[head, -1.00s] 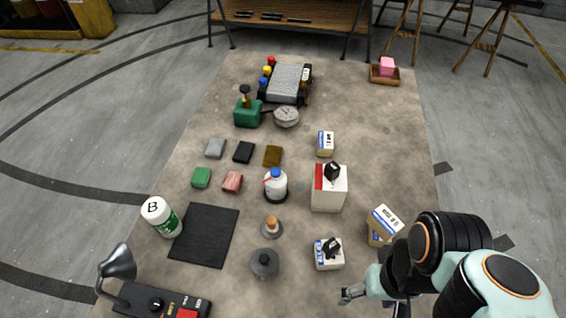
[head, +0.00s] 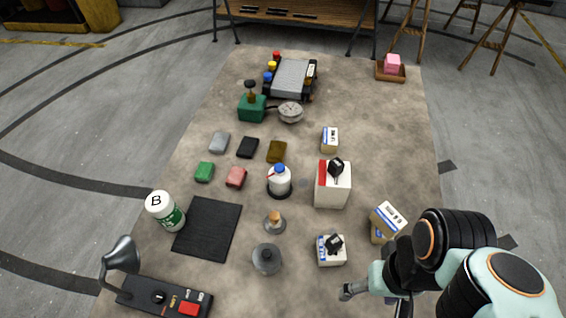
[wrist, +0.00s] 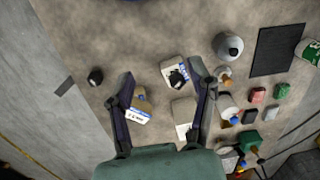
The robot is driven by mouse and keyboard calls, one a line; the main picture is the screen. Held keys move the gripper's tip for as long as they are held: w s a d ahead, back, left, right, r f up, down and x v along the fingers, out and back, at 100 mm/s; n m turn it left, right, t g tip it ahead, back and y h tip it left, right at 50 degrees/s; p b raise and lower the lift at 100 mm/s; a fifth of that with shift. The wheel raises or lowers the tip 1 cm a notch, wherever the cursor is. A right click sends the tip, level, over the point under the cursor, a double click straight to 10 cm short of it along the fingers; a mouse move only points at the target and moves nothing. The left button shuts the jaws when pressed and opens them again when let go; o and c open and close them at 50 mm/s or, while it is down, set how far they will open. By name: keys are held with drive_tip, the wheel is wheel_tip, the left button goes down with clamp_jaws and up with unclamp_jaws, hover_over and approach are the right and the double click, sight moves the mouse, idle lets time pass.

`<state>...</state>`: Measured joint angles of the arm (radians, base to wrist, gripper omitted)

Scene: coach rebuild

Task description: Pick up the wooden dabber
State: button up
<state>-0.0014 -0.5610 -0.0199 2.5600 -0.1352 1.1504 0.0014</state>
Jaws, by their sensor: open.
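A small wooden knob on a round grey base (head: 274,221), which looks like the wooden dabber, stands upright on the stone-like tabletop in the head view. It also shows small in the wrist view (wrist: 222,73), outside and to the right of my right finger.
A black mat (head: 207,229) lies left. A taller carton (head: 332,185) stands behind right.

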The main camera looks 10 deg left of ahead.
drive_tip(key=w+r+m+t, duration=0.1)
drive_tip(key=w+r+t, duration=0.25)
drive_tip(key=w, duration=0.65)
drive_tip(key=w+a+f+n, duration=0.1)
drive_tip(key=w+a+f, duration=0.15)
drive_tip(key=w, duration=0.25)
drive_tip(key=w+a+f, duration=0.1)
drive_tip(key=w+a, duration=0.3)
drive_tip(key=w, duration=0.2)
drive_tip(key=n+g, duration=0.3)
hover_over(274, 215)
drive_tip(key=shift+h, duration=0.4)
wheel_tip(274, 215, down, 16)
drive_tip(key=shift+f, duration=0.1)
wheel_tip(274, 215, down, 6)
drive_tip(key=shift+f, duration=0.1)
clamp_jaws()
